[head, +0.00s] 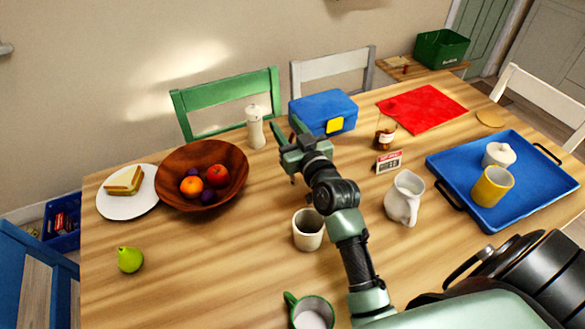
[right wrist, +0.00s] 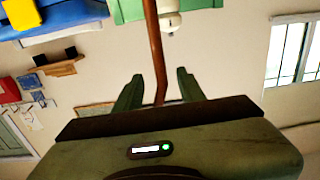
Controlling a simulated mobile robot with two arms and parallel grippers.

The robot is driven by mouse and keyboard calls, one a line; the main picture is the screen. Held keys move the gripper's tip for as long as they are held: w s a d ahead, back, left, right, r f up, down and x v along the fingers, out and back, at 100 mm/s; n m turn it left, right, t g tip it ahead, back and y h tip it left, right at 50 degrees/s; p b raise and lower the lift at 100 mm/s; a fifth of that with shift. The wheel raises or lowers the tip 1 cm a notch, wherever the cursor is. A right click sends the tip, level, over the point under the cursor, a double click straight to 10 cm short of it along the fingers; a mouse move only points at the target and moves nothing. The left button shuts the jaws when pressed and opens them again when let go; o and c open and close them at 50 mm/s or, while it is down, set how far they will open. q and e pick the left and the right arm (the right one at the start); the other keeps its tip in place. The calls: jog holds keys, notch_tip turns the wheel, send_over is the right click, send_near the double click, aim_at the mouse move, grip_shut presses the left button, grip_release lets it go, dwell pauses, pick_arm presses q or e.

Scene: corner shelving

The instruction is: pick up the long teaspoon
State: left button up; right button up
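I cannot make out a long teaspoon in the head view. My right gripper (head: 286,130) is over the table, between the wooden bowl and the blue lunch box, with its fingers pointing to the far side. In the right wrist view, which is upside down, the two fingers of this gripper (right wrist: 159,86) stand apart. A thin reddish-brown rod (right wrist: 155,38) runs down between them with gaps on both sides. I cannot tell whether it is the teaspoon. My left gripper is in neither view.
Near the right arm are a white cup (head: 308,231), a white jug (head: 405,198), a green mug (head: 309,313), a pepper mill (head: 255,128) and the lunch box (head: 325,108). The wooden bowl (head: 172,165) holds fruit. A blue tray (head: 515,205) is right. The front left table is mostly clear.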

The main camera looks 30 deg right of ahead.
jog(key=shift+c, duration=0.3)
grip_shut()
dwell(1.1)
